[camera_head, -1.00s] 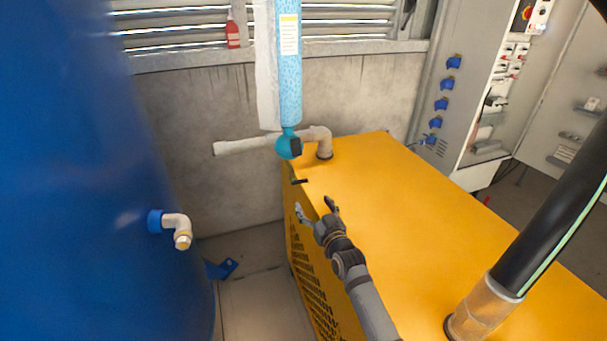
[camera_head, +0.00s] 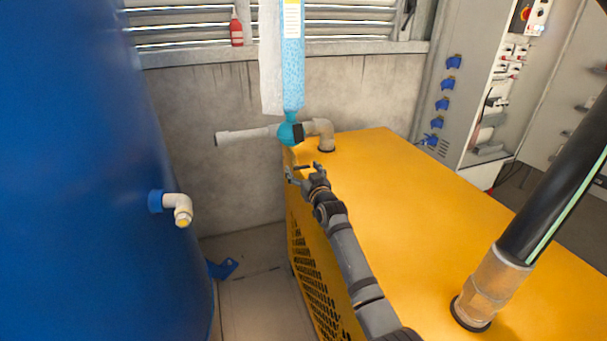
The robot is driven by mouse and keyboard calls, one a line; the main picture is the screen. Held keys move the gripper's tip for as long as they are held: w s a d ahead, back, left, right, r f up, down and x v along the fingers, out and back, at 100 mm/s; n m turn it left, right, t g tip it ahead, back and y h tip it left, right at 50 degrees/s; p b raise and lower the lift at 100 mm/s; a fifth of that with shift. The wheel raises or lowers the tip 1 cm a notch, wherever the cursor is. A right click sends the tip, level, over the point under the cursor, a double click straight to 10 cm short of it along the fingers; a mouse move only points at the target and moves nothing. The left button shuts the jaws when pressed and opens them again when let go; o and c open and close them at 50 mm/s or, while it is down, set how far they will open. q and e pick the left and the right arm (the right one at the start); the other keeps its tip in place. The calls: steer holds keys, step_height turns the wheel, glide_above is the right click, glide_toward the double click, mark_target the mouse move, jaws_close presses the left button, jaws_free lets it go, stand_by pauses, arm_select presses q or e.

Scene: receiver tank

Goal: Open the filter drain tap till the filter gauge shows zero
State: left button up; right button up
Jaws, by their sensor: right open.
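The filter (camera_head: 293,75) is a light blue upright cylinder with a white and yellow label, narrowing to a teal fitting (camera_head: 287,133) on the pipe. A small dark part sits on that fitting's right side; I cannot tell whether it is the gauge, and no dial face shows. A small dark lever (camera_head: 300,167), which looks like the drain tap, is below the fitting. My right gripper (camera_head: 303,173) is open, with its fingertips close about the lever; contact cannot be made out. My left gripper is not in view.
A yellow machine housing (camera_head: 400,200) lies under my right arm. A thick black hose (camera_head: 560,180) rises from it at right. A blue tank (camera_head: 70,180) with an elbow outlet (camera_head: 178,205) fills the left. A grey cabinet (camera_head: 455,95) stands behind. Floor between tank and housing is mostly clear.

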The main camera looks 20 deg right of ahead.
steer(key=shift+d, duration=0.1)
steer(key=shift+w+d+f, duration=0.1)
steer(key=shift+w+f, duration=0.05)
steer(key=shift+c, duration=1)
steer(key=c, duration=1)
steer(key=shift+o, duration=0.2)
steer(key=shift+m+p, duration=0.3)
steer(key=shift+m, duration=0.3)
steer(key=m+p, duration=0.1)
steer(key=m, duration=0.2)
steer(key=shift+f+p, duration=0.1)
steer(key=shift+p, duration=0.2)
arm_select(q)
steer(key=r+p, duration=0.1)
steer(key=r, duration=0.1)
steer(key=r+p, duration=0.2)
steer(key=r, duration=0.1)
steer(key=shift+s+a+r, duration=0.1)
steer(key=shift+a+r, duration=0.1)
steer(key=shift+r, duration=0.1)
arm_select(e)
steer(key=m, duration=0.8)
steer(key=shift+a+f+m, duration=0.4)
steer(key=shift+m, duration=0.3)
